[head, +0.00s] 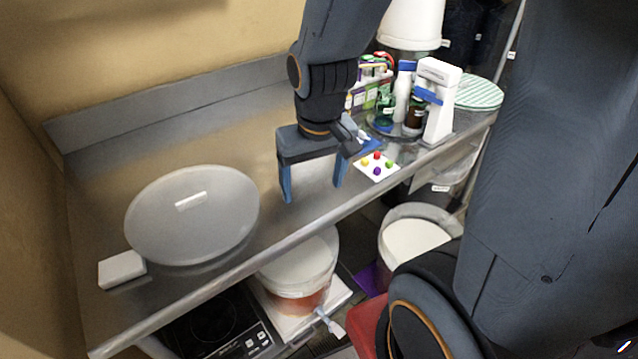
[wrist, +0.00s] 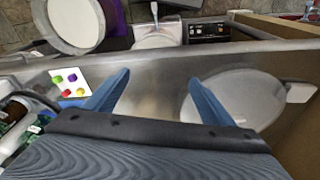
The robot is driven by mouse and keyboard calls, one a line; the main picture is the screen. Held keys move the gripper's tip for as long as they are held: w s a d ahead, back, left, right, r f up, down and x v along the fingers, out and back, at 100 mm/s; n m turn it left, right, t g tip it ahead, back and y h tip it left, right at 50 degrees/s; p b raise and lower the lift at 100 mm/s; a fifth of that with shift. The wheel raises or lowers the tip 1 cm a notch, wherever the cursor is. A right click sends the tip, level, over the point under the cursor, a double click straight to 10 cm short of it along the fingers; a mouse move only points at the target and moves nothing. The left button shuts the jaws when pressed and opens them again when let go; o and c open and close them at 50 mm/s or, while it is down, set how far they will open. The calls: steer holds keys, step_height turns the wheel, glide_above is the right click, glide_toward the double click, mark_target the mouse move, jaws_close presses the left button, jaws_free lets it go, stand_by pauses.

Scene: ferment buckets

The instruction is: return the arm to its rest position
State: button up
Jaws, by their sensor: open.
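My gripper (head: 312,190) hangs from my dark arm above the steel counter (head: 230,140) near its middle, with its fingers pointing down. Its two blue fingers are spread wide and nothing is between them. In the wrist view my gripper (wrist: 158,95) also shows open, with the bare counter and its front edge beyond the fingertips. Part of my arm fills the right side of the head view.
A round lid (head: 192,230) and a white block (head: 122,269) lie on the counter at left. A card with coloured dots (head: 377,167), bottles (head: 414,117) and a white stand (head: 440,100) are at right. Buckets (head: 300,270) stand below the front edge.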

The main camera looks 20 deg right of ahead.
steer(key=shift+s+d+f, duration=0.15)
steer(key=shift+s+d, duration=0.35)
steer(key=shift+d, duration=0.05)
steer(key=shift+f, duration=0.1)
step_height(320, 180, down, 3)
steer(key=b, duration=0.2)
steer(key=shift+g+b, duration=0.3)
steer(key=shift+b, duration=0.1)
